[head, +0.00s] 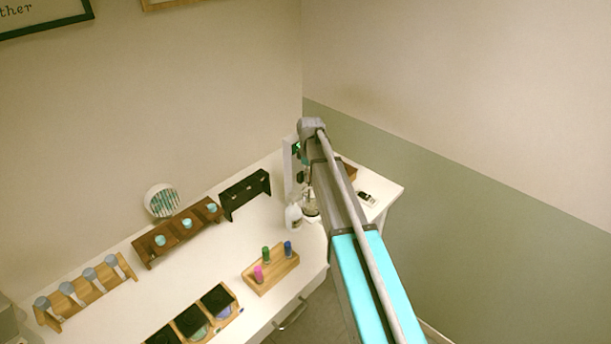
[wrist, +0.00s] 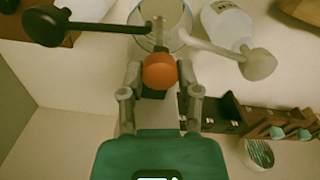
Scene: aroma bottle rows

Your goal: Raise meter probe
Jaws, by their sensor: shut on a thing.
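In the wrist view my gripper (wrist: 160,75) is shut on an orange knob (wrist: 159,72), with one grey finger on each side. A slim grey shaft (wrist: 158,34) lies beyond the knob and reaches over a clear glass beaker (wrist: 181,16); this looks like the meter probe. Whether its tip is inside the beaker, I cannot tell. A black round-ended arm (wrist: 85,27) and a white round-ended arm (wrist: 220,53) spread out beside it. In the head view my arm hides most of the gripper and probe. The upright meter with a green display (head: 296,149) and the beaker (head: 311,208) show left of it.
A white bottle (head: 293,217) stands close beside the beaker. A black rack (head: 245,190), a dark wooden rack (head: 176,232) and a wooden tray with pink, green and blue vials (head: 272,272) stand to the left. A small item (head: 366,198) lies near the table's right edge.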

